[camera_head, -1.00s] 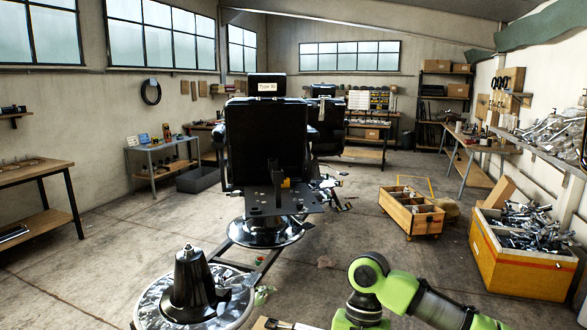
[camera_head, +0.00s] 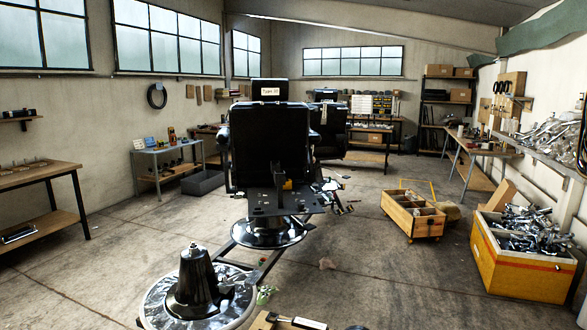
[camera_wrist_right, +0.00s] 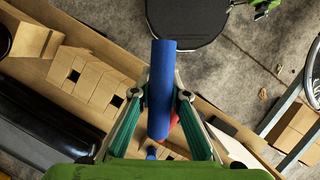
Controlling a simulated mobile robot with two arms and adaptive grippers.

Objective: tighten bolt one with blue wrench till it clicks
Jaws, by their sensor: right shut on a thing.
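In the right wrist view, my right gripper (camera_wrist_right: 160,98) is shut on a blue cylindrical handle, taken as the blue wrench (camera_wrist_right: 162,58). The handle points up the picture, past the fingertips; the wrench's working end is not clear. In the head view, the black barber chair (camera_head: 268,140) stands mid-room with its back to me and a label at its top. A dark plate (camera_head: 270,202) with small fittings sits low behind it. I cannot tell which fitting is bolt one. My left gripper is not in view.
A wooden box (camera_wrist_right: 85,35) with cardboard-coloured blocks lies under my right gripper; red and blue pieces show there. A chair base with a black cone (camera_head: 192,285) stands at front left. A yellow crate of metal parts (camera_head: 515,265) stands right. Floor between is mostly clear.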

